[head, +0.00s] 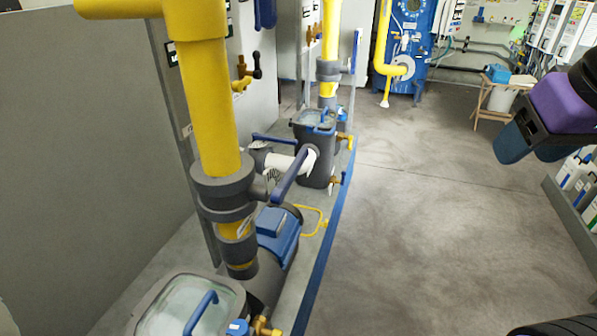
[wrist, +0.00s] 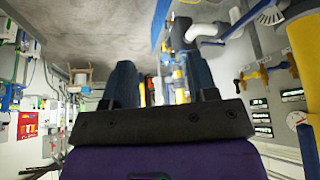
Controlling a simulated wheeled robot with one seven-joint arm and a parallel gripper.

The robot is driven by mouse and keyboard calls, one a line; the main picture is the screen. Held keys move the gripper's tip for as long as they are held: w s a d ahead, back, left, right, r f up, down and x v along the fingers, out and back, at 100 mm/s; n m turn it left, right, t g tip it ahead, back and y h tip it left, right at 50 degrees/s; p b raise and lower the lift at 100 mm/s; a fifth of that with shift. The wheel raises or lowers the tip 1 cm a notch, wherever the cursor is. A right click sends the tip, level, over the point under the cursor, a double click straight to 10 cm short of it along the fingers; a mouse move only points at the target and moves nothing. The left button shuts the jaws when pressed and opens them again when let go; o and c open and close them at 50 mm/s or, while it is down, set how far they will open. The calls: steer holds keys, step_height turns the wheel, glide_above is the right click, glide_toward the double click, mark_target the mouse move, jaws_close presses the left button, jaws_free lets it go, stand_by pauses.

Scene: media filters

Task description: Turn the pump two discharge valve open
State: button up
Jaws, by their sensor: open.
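A grey valve (head: 222,192) sits on the near upright yellow pipe. Its blue lever (head: 289,178) sticks out from the stem, crosswise to that pipe. A second grey valve (head: 328,70) on the farther yellow pipe has a blue lever (head: 357,50) standing roughly along the pipe. No readable label shows which one is pump two's discharge valve. My gripper (head: 528,147), purple with dark blue fingers, hangs at the right over the floor, well apart from both levers. In the wrist view my gripper (wrist: 162,82) is open, with nothing held between its fingers.
Pumps with clear-lidded strainers, the near one (head: 190,305) and the farther one (head: 316,120), stand on a blue-edged plinth. A yellow bent handle (head: 312,220) sticks out near the edge. The floor (head: 430,210) is clear. Bottles (head: 575,170) stand on a right-hand shelf.

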steer(key=shift+o, duration=0.4)
steer(key=shift+w+a+f, duration=0.15)
steer(key=shift+a, duration=0.05)
steer(key=w+a+f+m+g+y, duration=0.5)
steer(key=w+a+f+m, duration=0.1)
steer(key=w+a+m, duration=0.25)
steer(key=m+y, duration=1)
steer(key=m, duration=1.1)
glide_toward(300, 166)
steer(key=s+a+r, duration=0.1)
steer(key=s+r, duration=0.4)
steer(key=s, duration=0.5)
steer(key=w+f+m+t+y, duration=0.2)
steer(key=w+f+m+t, duration=0.55)
steer(key=m, duration=0.35)
steer(key=shift+g, duration=0.45)
steer(key=x, duration=1)
steer(key=shift+s+a+f, duration=0.15)
steer(key=shift+s+f, duration=0.05)
steer(key=shift+f, duration=0.15)
steer(key=shift+c, duration=0.2)
jaws_close()
